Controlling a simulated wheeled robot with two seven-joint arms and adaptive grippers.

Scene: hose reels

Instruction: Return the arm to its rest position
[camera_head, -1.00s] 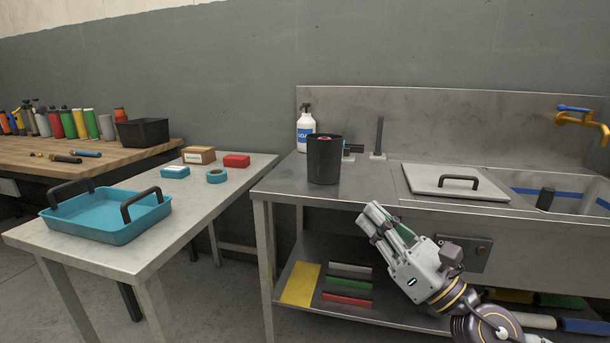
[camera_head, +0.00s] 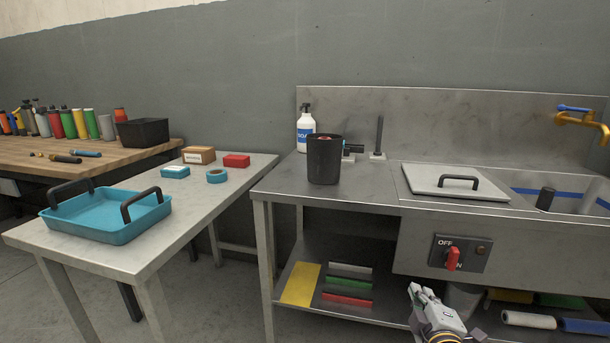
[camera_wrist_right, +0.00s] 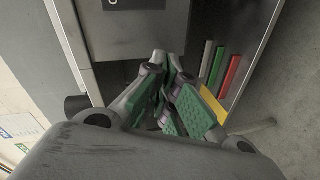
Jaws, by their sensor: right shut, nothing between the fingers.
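My right gripper (camera_head: 416,291) is low at the bottom of the head view, in front of the sink bench's lower shelf. It is shut with nothing between its fingers. In the right wrist view its green-padded fingers (camera_wrist_right: 170,68) point toward the bench front and the shelf. Only the gripper and a bit of wrist show in the head view; the rest of the right arm is out of frame. My left gripper is in neither view.
The steel sink bench (camera_head: 345,195) stands close ahead, with a red switch (camera_head: 453,259) on its front. A black bin (camera_head: 324,160) and soap bottle (camera_head: 306,130) stand on top. A side table (camera_head: 110,258) holds a blue tray (camera_head: 105,235).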

